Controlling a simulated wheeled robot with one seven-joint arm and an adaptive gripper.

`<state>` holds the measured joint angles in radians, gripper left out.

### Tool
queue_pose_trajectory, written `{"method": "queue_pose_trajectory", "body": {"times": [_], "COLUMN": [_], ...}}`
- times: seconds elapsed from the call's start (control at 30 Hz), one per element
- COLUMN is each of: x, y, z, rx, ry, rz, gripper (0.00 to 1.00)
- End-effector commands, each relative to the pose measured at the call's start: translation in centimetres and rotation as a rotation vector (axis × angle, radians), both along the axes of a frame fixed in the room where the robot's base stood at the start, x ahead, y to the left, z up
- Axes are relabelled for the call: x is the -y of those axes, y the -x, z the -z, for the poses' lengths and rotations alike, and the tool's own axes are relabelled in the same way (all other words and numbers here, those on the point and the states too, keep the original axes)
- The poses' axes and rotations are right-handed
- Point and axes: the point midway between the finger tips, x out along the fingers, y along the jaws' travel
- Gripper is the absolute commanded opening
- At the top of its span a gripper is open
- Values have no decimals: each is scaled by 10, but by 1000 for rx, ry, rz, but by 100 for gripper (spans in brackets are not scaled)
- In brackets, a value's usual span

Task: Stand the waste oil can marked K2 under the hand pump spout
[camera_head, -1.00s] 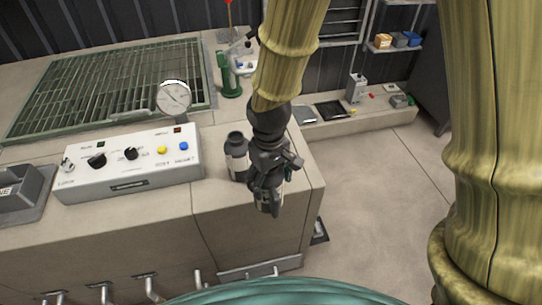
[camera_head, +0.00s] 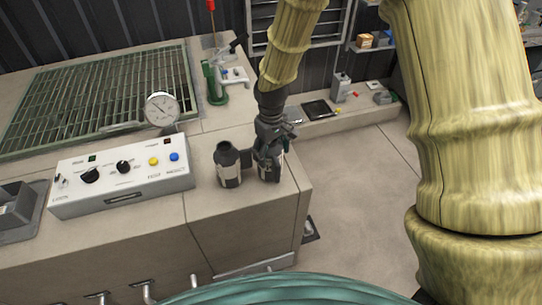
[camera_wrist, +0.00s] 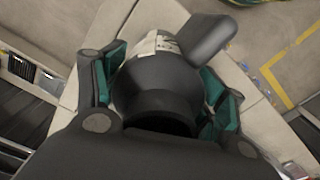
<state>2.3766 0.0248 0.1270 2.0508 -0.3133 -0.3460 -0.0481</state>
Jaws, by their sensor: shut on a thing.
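My gripper (camera_head: 268,148) is shut around a dark can (camera_head: 273,172) near the right end of the bench. In the wrist view the same can (camera_wrist: 155,85) sits upright between the green-padded fingers, with a pale label and a dark handle. Its marking cannot be read. I cannot tell whether its base touches the bench top. A second dark can (camera_head: 229,165) with a pale label stands just left of it, its marking also unreadable. The green hand pump (camera_head: 214,85) stands farther back, beside the grating; its spout is hard to make out.
A control box (camera_head: 122,178) with knobs and buttons and a round gauge (camera_head: 161,109) are left of the cans. A green grating (camera_head: 95,92) covers the back left. Bare bench top (camera_head: 212,128) lies between the cans and the pump. A low ledge (camera_head: 340,117) is at right.

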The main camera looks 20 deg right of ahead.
Motion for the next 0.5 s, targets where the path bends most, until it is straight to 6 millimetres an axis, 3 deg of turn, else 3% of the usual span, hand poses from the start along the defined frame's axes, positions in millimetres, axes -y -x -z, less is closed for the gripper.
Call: {"method": "queue_pose_trajectory", "body": {"times": [0.23, 0.5], "x": [-1, -1], "y": [3, 2], "z": [24, 31], "rx": [-5, -2], "ry": [0, 0], "rz": [-2, -1], "gripper": [33, 33]}}
